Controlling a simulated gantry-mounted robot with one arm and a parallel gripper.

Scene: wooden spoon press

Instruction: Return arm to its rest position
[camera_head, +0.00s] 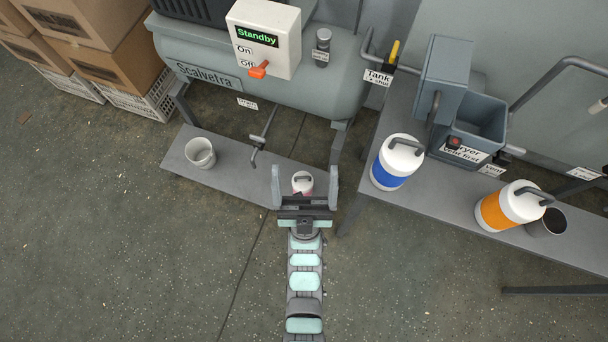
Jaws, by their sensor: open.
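My gripper (305,172) is at the end of my arm, which reaches up from the bottom middle of the picture. Its two grey fingers stand wide apart and hold nothing that I can see. A small white and pink canister (302,182) with a dark handle shows between the fingers, over the low grey shelf (240,180). I cannot tell how far beyond the fingers it stands. The gripper base hides its lower part.
A compressor tank (300,80) carries a control box (264,40) reading Standby. A grey cup (200,153) stands on the low shelf. The right bench (420,195) holds blue-banded (397,162) and orange-banded (508,207) canisters. Boxes (95,60) stand upper left. Floor at lower left is clear.

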